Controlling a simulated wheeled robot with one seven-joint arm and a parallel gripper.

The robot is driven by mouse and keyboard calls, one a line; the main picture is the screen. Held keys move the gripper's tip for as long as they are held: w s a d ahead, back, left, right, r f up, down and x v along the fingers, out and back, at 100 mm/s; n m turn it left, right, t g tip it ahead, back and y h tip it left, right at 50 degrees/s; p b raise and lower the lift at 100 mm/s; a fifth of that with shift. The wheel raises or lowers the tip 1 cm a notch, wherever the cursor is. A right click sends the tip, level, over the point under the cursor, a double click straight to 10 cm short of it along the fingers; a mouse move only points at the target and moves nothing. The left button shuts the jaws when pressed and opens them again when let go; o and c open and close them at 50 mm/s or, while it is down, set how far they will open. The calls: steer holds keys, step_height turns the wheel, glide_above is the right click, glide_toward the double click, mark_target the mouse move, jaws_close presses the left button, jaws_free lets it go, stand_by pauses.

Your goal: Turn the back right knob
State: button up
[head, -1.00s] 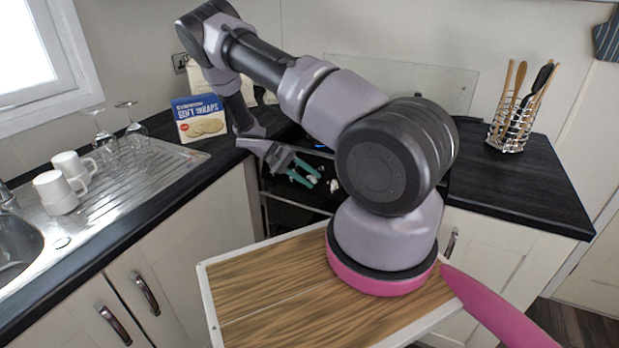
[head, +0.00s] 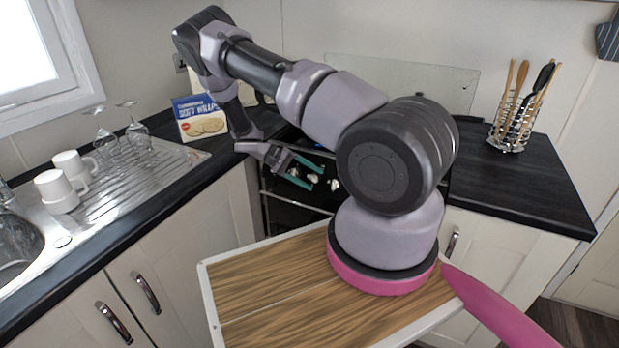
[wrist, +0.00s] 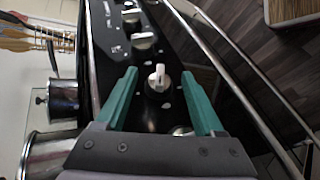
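In the wrist view one knob (wrist: 158,78) lies between the tips of my gripper's green fingers (wrist: 158,90), with gaps showing on both sides. My gripper is open and holds nothing. A second knob (wrist: 143,40) and a third knob (wrist: 130,12) sit farther along the panel. Another knob (wrist: 182,130) is partly hidden by the gripper. In the head view my gripper (head: 317,178) is at the stove front, beside a white knob (head: 334,185). Which knob is the back right one is not marked.
Metal pots (wrist: 64,100) stand on the stove side in the wrist view. A metal rail (wrist: 225,72) runs along the stove front. A wraps box (head: 200,118), mugs (head: 60,190) and glasses stand left. A utensil holder (head: 508,135) stands right on the dark counter.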

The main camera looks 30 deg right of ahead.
steer(key=v, duration=1)
steer(key=shift+w+a+r, duration=0.15)
steer(key=shift+w+a, duration=0.1)
steer(key=shift+w, duration=0.05)
